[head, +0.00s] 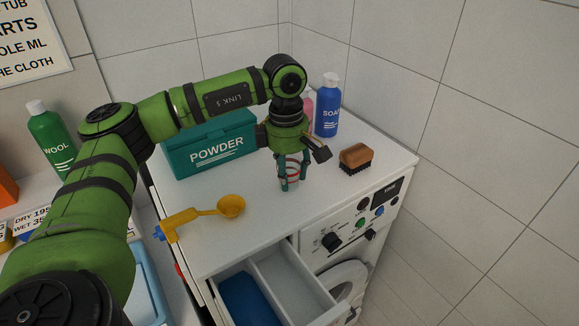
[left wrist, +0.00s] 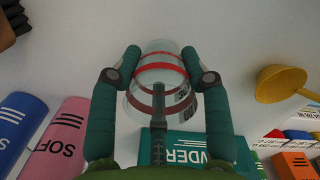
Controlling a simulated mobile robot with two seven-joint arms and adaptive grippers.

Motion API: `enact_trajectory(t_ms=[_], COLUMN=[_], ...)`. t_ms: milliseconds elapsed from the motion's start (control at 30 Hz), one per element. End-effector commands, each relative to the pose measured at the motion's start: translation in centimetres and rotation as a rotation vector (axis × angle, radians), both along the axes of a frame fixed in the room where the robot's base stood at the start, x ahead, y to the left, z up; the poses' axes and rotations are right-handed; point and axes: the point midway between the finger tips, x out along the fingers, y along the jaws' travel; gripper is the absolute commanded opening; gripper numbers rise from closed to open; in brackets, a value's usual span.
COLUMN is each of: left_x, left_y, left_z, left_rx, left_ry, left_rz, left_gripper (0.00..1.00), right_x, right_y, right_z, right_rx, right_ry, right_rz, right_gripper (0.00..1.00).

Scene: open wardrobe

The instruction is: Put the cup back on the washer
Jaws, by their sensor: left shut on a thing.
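A clear measuring cup (left wrist: 162,88) with red bands is between the two fingers of my left gripper (head: 289,182). The fingers of the left gripper also show in the left wrist view (left wrist: 160,60), shut on the cup's sides. In the head view the cup (head: 292,170) is small and partly hidden by the fingers. It is upright over the middle of the white washer top (head: 262,225), at or close to the surface; I cannot tell whether it touches. My right gripper is out of view.
The teal powder box (head: 210,148) stands behind left, the blue soap bottle (head: 328,108) behind right. A brush (head: 355,158) lies to the right. A yellow scoop (head: 230,207) lies to the left. An open drawer (head: 292,285) sticks out in front.

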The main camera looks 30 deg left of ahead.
Motion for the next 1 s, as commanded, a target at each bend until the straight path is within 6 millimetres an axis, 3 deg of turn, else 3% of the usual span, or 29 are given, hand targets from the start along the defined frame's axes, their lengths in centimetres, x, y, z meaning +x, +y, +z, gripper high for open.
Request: enact_trajectory(t_ms=[300,333,367,833,1000], left_x=[0.0,0.0,0.0,0.1,0.2], left_y=[0.0,0.0,0.0,0.0,0.1], left_z=[-0.5,-0.3,-0.3,0.4,3.3], left_rx=[-0.001,-0.001,-0.001,-0.001,-0.003], left_ry=[-0.001,-0.001,-0.001,-0.003,-0.008], left_rz=[0.0,0.0,0.0,0.0,0.001], left_gripper=[0.13,0.59,0.71,0.72,0.72], right_x=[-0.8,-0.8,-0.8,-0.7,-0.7], right_y=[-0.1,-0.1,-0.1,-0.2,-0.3], right_z=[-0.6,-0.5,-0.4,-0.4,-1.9], right_rx=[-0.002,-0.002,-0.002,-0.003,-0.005], right_ry=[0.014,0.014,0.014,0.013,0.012], right_rz=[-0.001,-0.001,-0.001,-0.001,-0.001], right_gripper=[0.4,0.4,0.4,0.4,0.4])
